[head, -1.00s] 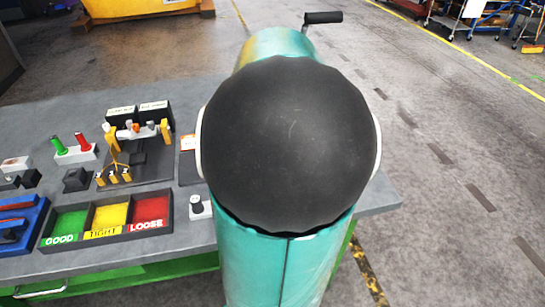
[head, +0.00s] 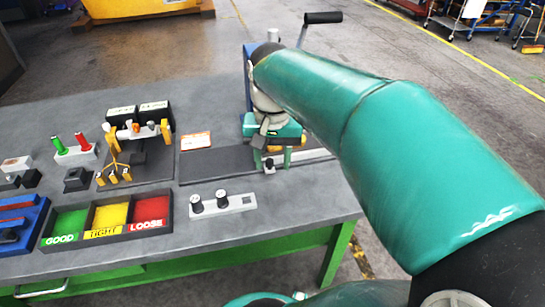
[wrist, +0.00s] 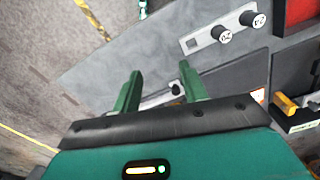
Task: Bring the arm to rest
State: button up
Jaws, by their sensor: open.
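My green arm fills the right of the head view and reaches over the bench (head: 200,270). My gripper (head: 278,162) is above the bench's right part, over a long dark base strip (head: 213,164). In the wrist view its two green fingers (wrist: 160,88) stand apart with no object held between them. A small light and dark part shows behind the fingers there; whether they touch it I cannot tell.
A pale block with two dark-sided knobs (head: 222,205) lies near the bench front. A sorting tray (head: 106,233) has green, yellow and red compartments. A gauge stand (head: 140,150) is at left. A crank handle (head: 323,18) rises behind my arm.

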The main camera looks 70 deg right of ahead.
dwell(0.6)
jog(key=w+a+n+t, duration=0.2)
jog(key=w+a+n, duration=0.4)
jog(key=w+a, duration=0.45)
jog(key=w+a+n+t, duration=0.1)
jog(key=w+a+n, duration=0.1)
jog(key=a, duration=0.7)
jog(key=w+a+n+t, duration=0.2)
jog(key=a+n, duration=0.3)
jog(key=a, duration=0.4)
jog(key=shift+a+t, duration=0.3)
jog(key=shift+a, duration=0.1)
jog(key=shift+w, duration=0.15)
jog(key=shift+c, duration=0.2)
jog(key=shift+c, duration=0.5)
jog(key=shift+d, duration=0.15)
